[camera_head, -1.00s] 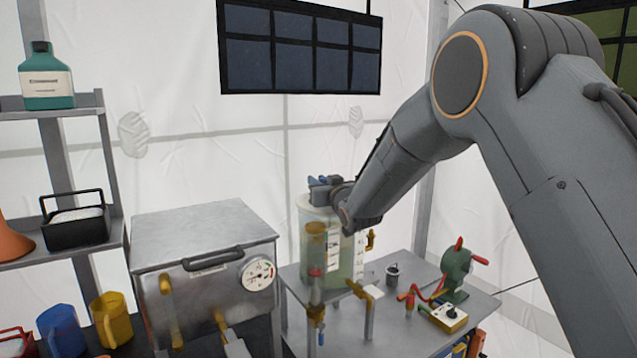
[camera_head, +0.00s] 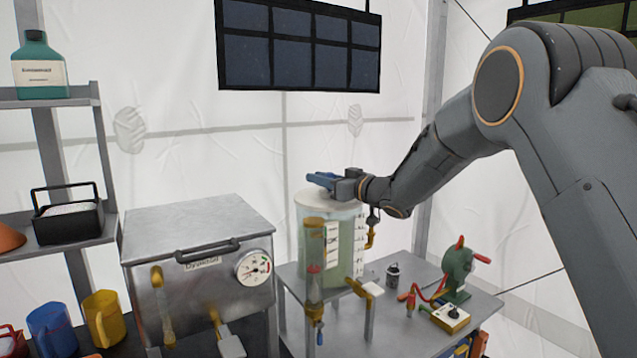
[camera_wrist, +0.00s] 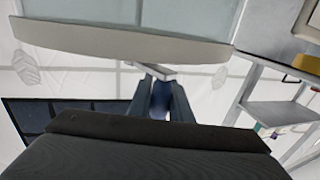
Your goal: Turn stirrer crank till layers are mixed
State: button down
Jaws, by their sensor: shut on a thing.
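The stirrer tank (camera_head: 344,250) is a clear cylinder with pale green liquid, white label strips on its side and a pale lid (camera_head: 311,203). The liquid looks fairly even; I cannot make out clear layers. My gripper (camera_head: 330,180) is just above the lid, reaching in from the right. In the wrist view its fingers (camera_wrist: 161,100) are shut on the blue crank handle (camera_wrist: 160,97). A light grey crank arm (camera_wrist: 152,70) runs from the handle toward the lid edge (camera_wrist: 120,42). In the head view my gripper hides most of the crank.
The tank stands on a grey bench (camera_head: 405,290) with a green hand-wheel device (camera_head: 457,270), a small grey canister (camera_head: 392,273) and brass taps. A steel box with a dial (camera_head: 200,245) stands left. A dark panel (camera_head: 300,48) hangs above. Shelves (camera_head: 60,245) are far left.

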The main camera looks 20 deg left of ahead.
jog(key=n+g+b, duration=0.1)
jog(key=g, duration=0.1)
jog(key=d+n+g+y+b, duration=0.1)
jog(key=n+g, duration=0.1)
jog(key=n+g+y+b, duration=0.1)
jog(key=g, duration=0.2)
jog(key=shift+s+d+f+n, duration=0.15)
jog(key=shift+d+n, duration=0.1)
jog(key=shift+n, duration=0.15)
jog(key=shift+d+r+n+g+b, duration=0.15)
jog(key=shift+n+g+b, duration=0.25)
jog(key=shift+g, duration=0.2)
jog(key=shift+d+r+n+g+b, duration=0.1)
jog(key=shift+n+g+b, duration=0.25)
jog(key=shift+g, duration=0.25)
jog(key=shift+s, duration=0.1)
jog(key=c, duration=1.6)
grip_release()
